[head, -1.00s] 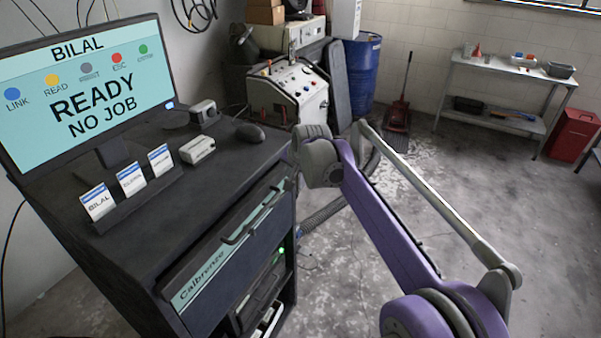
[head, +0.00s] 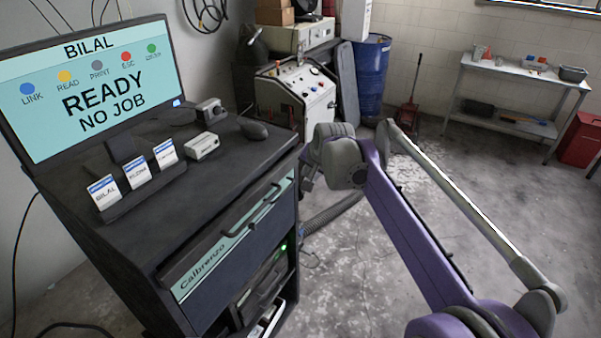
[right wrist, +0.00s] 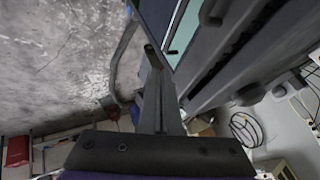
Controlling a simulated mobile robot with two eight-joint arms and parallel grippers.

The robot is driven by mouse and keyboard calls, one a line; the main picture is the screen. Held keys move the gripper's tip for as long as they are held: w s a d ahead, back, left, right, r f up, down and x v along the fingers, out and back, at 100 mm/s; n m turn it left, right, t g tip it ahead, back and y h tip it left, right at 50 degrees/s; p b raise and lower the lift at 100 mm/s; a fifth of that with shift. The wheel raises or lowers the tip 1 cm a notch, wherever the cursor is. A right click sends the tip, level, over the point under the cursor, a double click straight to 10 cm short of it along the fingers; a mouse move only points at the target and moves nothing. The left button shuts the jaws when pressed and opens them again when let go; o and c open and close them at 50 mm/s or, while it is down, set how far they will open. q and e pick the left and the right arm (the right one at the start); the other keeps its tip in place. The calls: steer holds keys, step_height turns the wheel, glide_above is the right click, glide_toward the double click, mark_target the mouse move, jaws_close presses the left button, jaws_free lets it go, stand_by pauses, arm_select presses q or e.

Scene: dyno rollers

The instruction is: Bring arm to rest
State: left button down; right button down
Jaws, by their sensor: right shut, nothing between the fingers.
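My right arm (head: 415,235), purple with a grey wrist, reaches in from the lower right of the head view. Its right gripper (head: 308,180) shows only in small part, just left of the wrist and beside the cabinet's right edge. In the right wrist view the right gripper (right wrist: 151,55) is shut, with nothing between the fingers. It points toward the side of the dark cabinet (head: 225,250); I cannot tell whether it touches it. My left gripper is not in view.
On the cabinet stand a monitor (head: 95,90) reading "BILAL READY NO JOB", a card holder (head: 140,190), a white device (head: 202,146) and a mouse (head: 254,130). A blue barrel (head: 370,75) and a side table (head: 520,68) stand behind. The floor at right is open.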

steer(key=v, duration=0.8)
steer(key=s+d+f+n, duration=0.2)
steer(key=s+f, duration=0.5)
steer(key=s, duration=0.4)
steer(key=s+d+f+n+g+h, duration=0.1)
steer(key=s+d+f, duration=0.3)
steer(key=s+f, duration=0.3)
steer(key=s+d+f+n+h, duration=0.1)
steer(key=s+d+f, duration=0.3)
steer(key=s, duration=1.2)
step_height(320, 180, down, 4)
steer(key=shift+s+r+n, duration=0.1)
steer(key=shift+s+n, duration=0.1)
steer(key=shift+n, duration=0.6)
steer(key=shift+d, duration=0.1)
